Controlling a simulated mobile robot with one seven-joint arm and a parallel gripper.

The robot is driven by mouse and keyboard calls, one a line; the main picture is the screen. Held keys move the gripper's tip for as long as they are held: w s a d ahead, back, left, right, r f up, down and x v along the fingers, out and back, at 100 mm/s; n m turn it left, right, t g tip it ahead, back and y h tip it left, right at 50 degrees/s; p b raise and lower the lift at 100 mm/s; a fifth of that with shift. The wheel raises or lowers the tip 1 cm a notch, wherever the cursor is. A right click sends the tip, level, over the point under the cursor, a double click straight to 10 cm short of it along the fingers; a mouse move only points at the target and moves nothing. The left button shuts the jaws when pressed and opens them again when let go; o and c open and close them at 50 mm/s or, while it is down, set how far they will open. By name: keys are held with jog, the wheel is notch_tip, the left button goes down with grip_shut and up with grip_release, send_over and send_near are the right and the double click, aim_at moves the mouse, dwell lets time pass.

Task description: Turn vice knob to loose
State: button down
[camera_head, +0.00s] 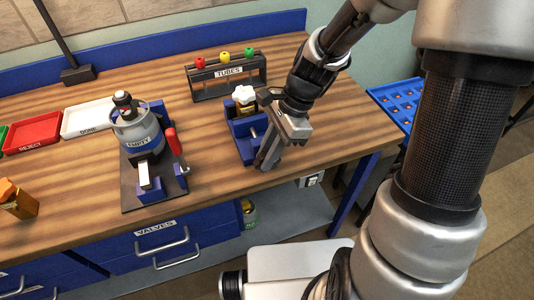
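A blue vice (237,127) stands on the wooden workbench near the middle of the view. A part with a white lobed top (244,94) sits in it. A small grey piece, perhaps the vice knob (254,133), shows on the vice's right side, but most of that side is hidden by my gripper. My gripper (264,163) is pointed down just right of the vice, with its fingers close to the bench top. I cannot tell whether it touches the knob, or whether the fingers are open or shut.
A "TUBES" rack (227,76) stands behind the vice. A blue fixture (165,185) with a grey "EMPTY" canister (136,127) and a red handle (174,142) stands left. Red (33,133) and white (88,118) trays lie farther left. The bench is clear front right.

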jog(key=shift+a, duration=0.1)
jog(key=shift+a+r+t+h+p, duration=0.1)
jog(key=shift+a+t+h+p, duration=0.2)
jog(key=shift+h+p, duration=0.5)
jog(key=h, duration=0.2)
jog(key=h+b, duration=0.1)
jog(key=shift+s+a+f+t, duration=0.1)
jog(key=shift+a+f+t, duration=0.2)
jog(key=shift+f+t, duration=0.1)
jog(key=h+b, duration=0.1)
jog(key=b, duration=0.1)
jog(key=h+b, duration=0.1)
jog(key=b, duration=0.1)
jog(key=f+t+h+b, duration=0.1)
jog(key=h, duration=0.1)
jog(key=shift+a+b, duration=0.3)
jog(key=shift+b, duration=0.1)
jog(key=t+h+b, duration=0.1)
jog(key=h+b, duration=0.2)
jog(key=shift+s+a+b, duration=0.1)
jog(key=shift+s+b, duration=0.05)
jog(key=shift+b, duration=0.25)
jog(key=shift+r, duration=0.1)
jog(key=c, duration=1.6)
grip_release()
jog(key=shift+c, duration=0.2)
